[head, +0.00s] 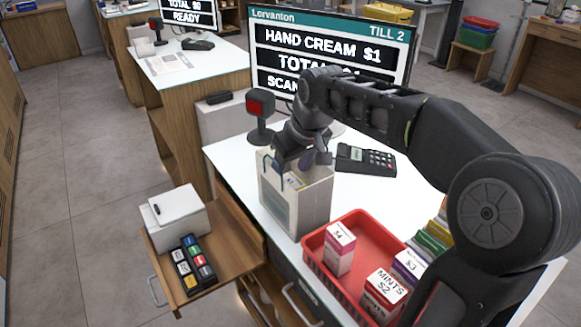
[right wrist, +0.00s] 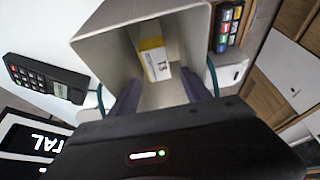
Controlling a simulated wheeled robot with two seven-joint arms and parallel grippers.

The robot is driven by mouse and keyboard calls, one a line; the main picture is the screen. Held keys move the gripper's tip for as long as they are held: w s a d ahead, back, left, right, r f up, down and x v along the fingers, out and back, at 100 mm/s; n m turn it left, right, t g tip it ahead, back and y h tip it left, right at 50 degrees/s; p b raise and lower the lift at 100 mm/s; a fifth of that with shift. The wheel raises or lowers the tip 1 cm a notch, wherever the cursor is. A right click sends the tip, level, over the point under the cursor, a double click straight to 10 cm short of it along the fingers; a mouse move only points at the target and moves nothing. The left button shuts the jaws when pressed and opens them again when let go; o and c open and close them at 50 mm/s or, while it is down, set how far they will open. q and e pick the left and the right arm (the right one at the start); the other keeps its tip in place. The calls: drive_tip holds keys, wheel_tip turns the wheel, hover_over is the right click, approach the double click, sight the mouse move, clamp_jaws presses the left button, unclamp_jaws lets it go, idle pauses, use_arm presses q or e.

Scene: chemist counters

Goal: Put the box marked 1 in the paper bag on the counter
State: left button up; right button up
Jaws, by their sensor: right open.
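The white paper bag (head: 278,207) stands upright on the white counter (head: 228,158), left of the red tray. My right gripper (head: 290,166) is at the bag's open mouth, pointing down into it. In the right wrist view its two fingers (right wrist: 160,90) are spread apart inside the bag (right wrist: 105,48). A yellow and white box (right wrist: 154,58) with a marking that looks like a 1 lies inside the bag, beyond the fingertips, and nothing is seen gripped. In the head view the gripper and bag walls mostly hide this box. My left gripper is not in view.
A red tray (head: 312,262) holds boxes marked $4 (head: 340,248), $3 (head: 408,267) and MINTS $2 (head: 384,290). A scanner (head: 260,112), card terminal (head: 365,158) and till screen (head: 330,45) reading HAND CREAM $1 stand behind the bag. An open drawer (head: 225,255) lies left.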

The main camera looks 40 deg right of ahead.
drive_tip(key=shift+r, duration=0.1)
drive_tip(key=v, duration=0.7)
drive_tip(key=shift+s+r+b, duration=0.15)
drive_tip(key=shift+r+b, duration=0.15)
drive_tip(key=shift+b, duration=0.05)
wheel_tip(320, 180, up, 7)
drive_tip(key=p, duration=0.6)
drive_tip(key=shift+f, duration=0.1)
idle(0.9)
